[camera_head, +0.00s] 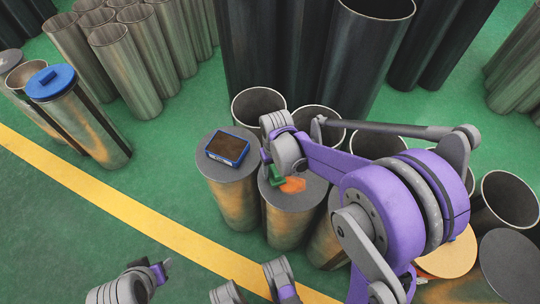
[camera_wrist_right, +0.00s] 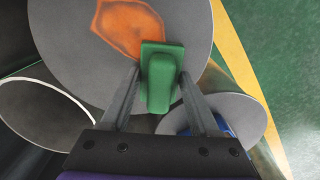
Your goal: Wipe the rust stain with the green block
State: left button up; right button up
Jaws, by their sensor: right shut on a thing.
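The green block (camera_head: 277,178) is a small block with a flat base plate and a raised grip. My right gripper (camera_head: 270,168) is shut on it, with a finger on each side of the grip in the right wrist view (camera_wrist_right: 160,85). The block is at the grey top of a flanged cylinder (camera_head: 280,204). The orange rust stain (camera_head: 294,185) lies on that top; in the wrist view the stain (camera_wrist_right: 130,27) is just beyond the block, near its upper left edge. Purple and grey parts at the bottom of the head view seem to include my left gripper (camera_head: 158,270); its jaws are unclear.
A blue-rimmed dark tray (camera_head: 227,147) lies on the neighbouring cylinder to the left. Open pipes (camera_head: 258,103) stand close behind, and tall dark pipes rise farther back. A cylinder with a blue lid (camera_head: 52,84) stands at the left. Green floor with a yellow line (camera_head: 120,205) is clear in front.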

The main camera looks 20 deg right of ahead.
notch_tip(320, 180, up, 4)
jog(key=shift+s+d+r+p, duration=0.1)
jog(key=shift+s+d+p, duration=0.05)
jog(key=shift+p, duration=0.65)
pick_arm(q)
jog(key=shift+w+r+p+v, duration=0.15)
jog(key=shift+p+v, duration=0.3)
jog(key=shift+v, duration=0.5)
jog(key=shift+w+p+v, duration=0.25)
jog(key=shift+p+v, duration=0.25)
jog(key=shift+v, duration=0.45)
jog(key=shift+w+r+p+v, duration=0.15)
jog(key=shift+p+v, duration=0.3)
jog(key=shift+v, duration=0.55)
pick_arm(e)
jog(key=shift+r, duration=2.05)
pick_arm(q)
jog(key=shift+d+f, duration=0.1)
jog(key=shift+d, duration=0.05)
